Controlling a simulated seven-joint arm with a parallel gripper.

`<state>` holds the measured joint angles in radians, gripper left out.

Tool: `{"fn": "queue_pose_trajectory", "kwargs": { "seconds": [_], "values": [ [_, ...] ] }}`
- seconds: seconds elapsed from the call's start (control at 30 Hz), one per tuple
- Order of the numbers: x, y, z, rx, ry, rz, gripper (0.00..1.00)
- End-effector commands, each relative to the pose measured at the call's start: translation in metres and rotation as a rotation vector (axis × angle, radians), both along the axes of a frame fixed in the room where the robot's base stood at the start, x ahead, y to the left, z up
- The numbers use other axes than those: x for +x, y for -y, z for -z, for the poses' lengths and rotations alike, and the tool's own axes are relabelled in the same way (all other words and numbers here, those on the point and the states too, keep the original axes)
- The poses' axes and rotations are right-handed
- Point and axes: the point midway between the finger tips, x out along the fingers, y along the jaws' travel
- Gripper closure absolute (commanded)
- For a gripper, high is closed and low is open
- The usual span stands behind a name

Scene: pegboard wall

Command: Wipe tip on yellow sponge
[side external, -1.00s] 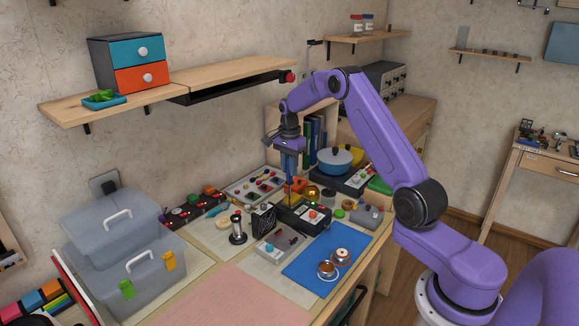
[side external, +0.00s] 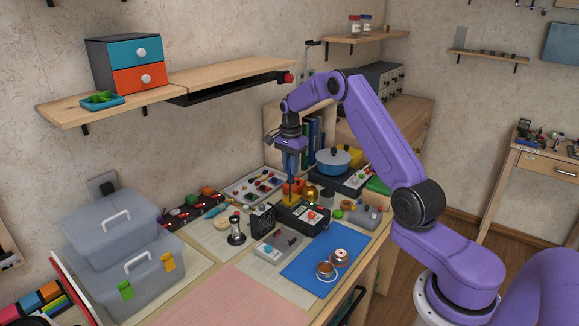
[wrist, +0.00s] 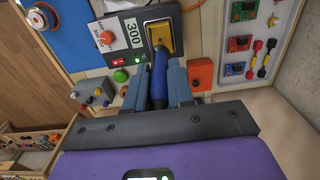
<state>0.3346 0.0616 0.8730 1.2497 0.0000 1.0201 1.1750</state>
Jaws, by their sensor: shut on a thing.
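My gripper (wrist: 158,84) is shut on the blue handle of a soldering iron (wrist: 158,68). The dark soldering station (wrist: 122,40) shows 300, with a red switch and a lit green light. In the side view my gripper (side external: 291,160) points down over the station (side external: 304,216), with the iron upright beneath it.
An orange block (wrist: 202,74) stands close right of my gripper. A tray of small electronic parts (wrist: 243,40) lies further right. In the side view, a blue mat (side external: 300,268) and a blue pot (side external: 333,160) are nearby.

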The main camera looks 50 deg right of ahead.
Motion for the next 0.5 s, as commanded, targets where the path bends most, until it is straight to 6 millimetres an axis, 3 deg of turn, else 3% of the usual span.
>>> {"fn": "queue_pose_trajectory", "kwargs": {
  "seconds": [0.5],
  "values": [
    [0.0004, 0.0105, -0.0002, 0.000, 0.002, 0.000, 1.00]
  ]
}}
